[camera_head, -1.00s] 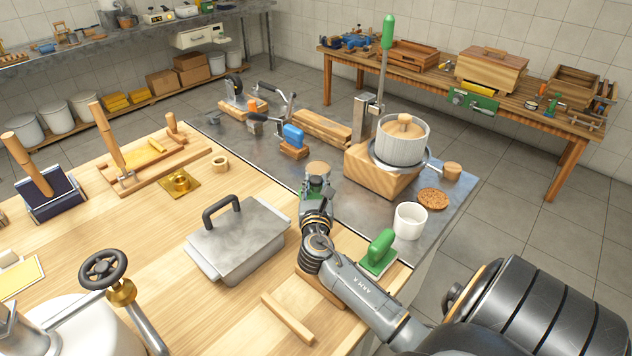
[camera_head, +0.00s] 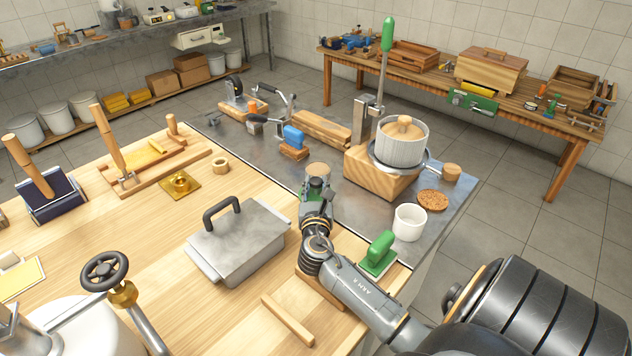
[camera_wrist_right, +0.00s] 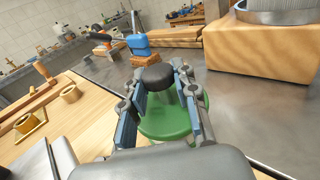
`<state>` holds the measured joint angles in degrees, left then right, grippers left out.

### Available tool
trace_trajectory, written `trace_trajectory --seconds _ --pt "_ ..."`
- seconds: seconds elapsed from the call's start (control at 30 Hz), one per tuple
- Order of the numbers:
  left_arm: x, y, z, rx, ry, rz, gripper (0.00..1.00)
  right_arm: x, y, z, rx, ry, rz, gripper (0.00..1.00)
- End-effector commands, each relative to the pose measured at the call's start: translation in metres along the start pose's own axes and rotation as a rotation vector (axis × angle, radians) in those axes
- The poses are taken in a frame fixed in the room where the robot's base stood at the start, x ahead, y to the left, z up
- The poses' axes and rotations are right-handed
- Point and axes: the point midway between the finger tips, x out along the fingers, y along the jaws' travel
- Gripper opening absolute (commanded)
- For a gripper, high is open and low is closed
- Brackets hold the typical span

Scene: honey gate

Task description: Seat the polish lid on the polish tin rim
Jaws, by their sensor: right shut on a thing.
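My right gripper (camera_head: 317,190) is over the metal plate near its edge with the wooden top. Its fingers also show in the right wrist view (camera_wrist_right: 160,103). They are shut on the polish lid (camera_wrist_right: 168,128), which looks like a round green piece with a dark knob on a stem between the fingers. In the head view a round tan top (camera_head: 318,168) shows just beyond the fingers; I cannot tell what it belongs to. I cannot make out the polish tin or its rim; the gripper may hide it. My left gripper is not in view.
A grey lidded box (camera_head: 238,245) stands left of my right arm. A green-handled block (camera_head: 379,253), a white cup (camera_head: 409,222) and a cork disc (camera_head: 433,199) lie to the right. A wooden block (camera_head: 380,172) carrying a pot (camera_head: 402,145) stands behind them.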

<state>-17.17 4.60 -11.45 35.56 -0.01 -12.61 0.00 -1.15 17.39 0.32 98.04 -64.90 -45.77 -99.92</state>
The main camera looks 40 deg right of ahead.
Motion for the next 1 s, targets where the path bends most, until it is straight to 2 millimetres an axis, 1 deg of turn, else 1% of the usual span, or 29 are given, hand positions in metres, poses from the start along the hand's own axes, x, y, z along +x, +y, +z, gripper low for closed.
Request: trace_trajectory --seconds 0.27,1.0 --pt "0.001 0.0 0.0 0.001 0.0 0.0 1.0 0.0 0.0 -0.001 0.0 0.0 0.0 0.0" --pt "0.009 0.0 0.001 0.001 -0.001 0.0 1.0 0.0 0.0 -0.012 0.001 0.0 0.0 0.0"
